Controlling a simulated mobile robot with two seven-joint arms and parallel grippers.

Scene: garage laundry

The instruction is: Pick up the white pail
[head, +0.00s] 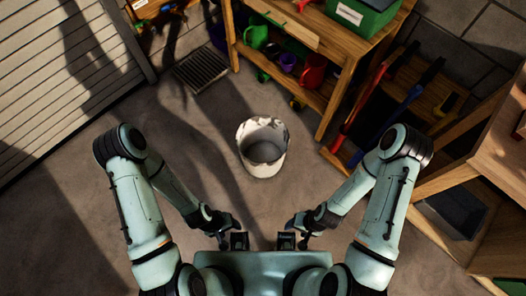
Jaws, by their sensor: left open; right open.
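The white pail (263,168) stands upright on the floor in the middle of the head view, in front of me. It is open at the top and looks empty, with dark patches of shadow on its rim. My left gripper (239,238) is near my body, below and left of the pail in the picture. My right gripper (287,240) is also near my body, below and right of the pail. Both grippers are open, empty and apart from the pail.
A wooden shelf unit (330,38) with a green box (357,14), a green watering can (256,36) and a red jug (313,70) stands beyond the pail. A tool rack (425,95) and wooden bench (490,190) are at right. A floor drain (199,69) lies back left. Floor around the pail is clear.

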